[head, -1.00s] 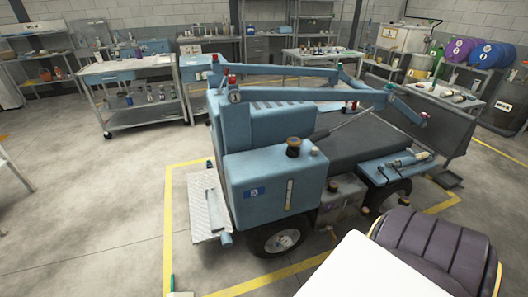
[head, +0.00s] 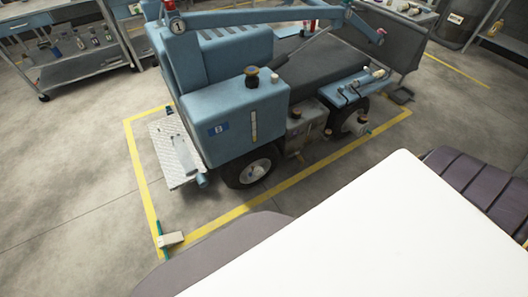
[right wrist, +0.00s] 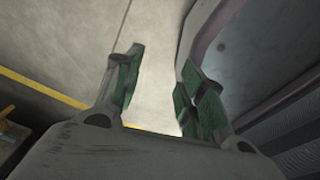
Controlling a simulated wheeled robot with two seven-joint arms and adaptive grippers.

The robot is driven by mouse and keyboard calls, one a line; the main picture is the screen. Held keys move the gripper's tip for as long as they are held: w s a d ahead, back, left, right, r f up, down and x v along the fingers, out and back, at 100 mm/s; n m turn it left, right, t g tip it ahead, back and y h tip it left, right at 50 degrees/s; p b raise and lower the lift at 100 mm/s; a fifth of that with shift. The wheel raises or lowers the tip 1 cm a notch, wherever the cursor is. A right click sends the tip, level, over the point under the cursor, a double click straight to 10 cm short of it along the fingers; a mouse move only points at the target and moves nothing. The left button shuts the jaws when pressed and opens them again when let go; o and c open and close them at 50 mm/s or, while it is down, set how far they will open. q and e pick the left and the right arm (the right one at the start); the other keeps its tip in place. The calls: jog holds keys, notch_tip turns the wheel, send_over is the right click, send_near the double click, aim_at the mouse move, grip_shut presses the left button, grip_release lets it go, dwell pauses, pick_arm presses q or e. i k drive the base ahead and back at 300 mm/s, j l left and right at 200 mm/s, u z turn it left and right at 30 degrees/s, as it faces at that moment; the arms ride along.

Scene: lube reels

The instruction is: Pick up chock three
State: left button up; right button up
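No chock with a readable number three shows. A small pale block (head: 171,239) with green upright parts beside it sits on the floor at the near left corner of the yellow line; I cannot tell whether it is a chock. A dark low piece (head: 401,96) lies on the floor at the machine's right end, also unlabelled to my eye. My right gripper (right wrist: 160,72) shows in the right wrist view, with its green-padded fingers apart and nothing between them but floor. My left gripper is in neither view.
A blue wheeled machine (head: 235,115) stands inside a yellow floor line (head: 290,182). A metal step plate (head: 176,152) juts from its left end. A workbench (head: 75,65) stands at the back left. Bare concrete lies at the left and front left.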

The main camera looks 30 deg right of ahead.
aim_at(165, 242)
jog(key=z, duration=0.8)
jog(key=u, duration=1.65)
jog(key=i+j+z, duration=0.35)
jog(key=j, duration=0.3)
jog(key=i+j+z, duration=0.15)
jog(key=j, duration=0.2)
jog(key=i+j+z, duration=0.2)
jog(key=j, duration=0.2)
jog(key=i+j+z, duration=0.15)
jog(key=j, duration=0.25)
jog(key=k, duration=0.05)
